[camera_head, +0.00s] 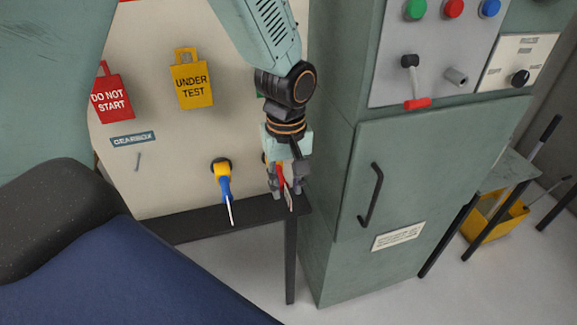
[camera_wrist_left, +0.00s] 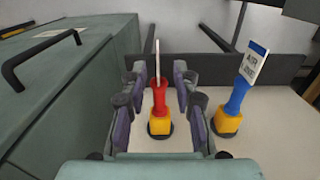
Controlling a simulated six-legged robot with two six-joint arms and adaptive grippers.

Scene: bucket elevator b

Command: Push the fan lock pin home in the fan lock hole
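A red handled pin (camera_wrist_left: 159,97) stands in a yellow collar (camera_wrist_left: 160,125) on a dark round base on the pale panel, with a white tag seen edge-on. A strip of its red also shows in the head view (camera_head: 281,174). My left gripper (camera_head: 287,190) is around it; in the left wrist view the fingers stand on both sides of the red handle with gaps, so it looks open. A blue handled pin (camera_head: 224,187) sits in a similar yellow collar, with its white tag, beside it. I cannot tell which is the fan lock pin; no open hole shows. My right gripper is not in view.
A green cabinet (camera_head: 390,200) with a black handle stands close right of my left gripper in the head view. A dark shelf (camera_head: 190,224) runs below the pins. A red tag (camera_head: 111,100) and a yellow tag (camera_head: 191,85) hang on the panel.

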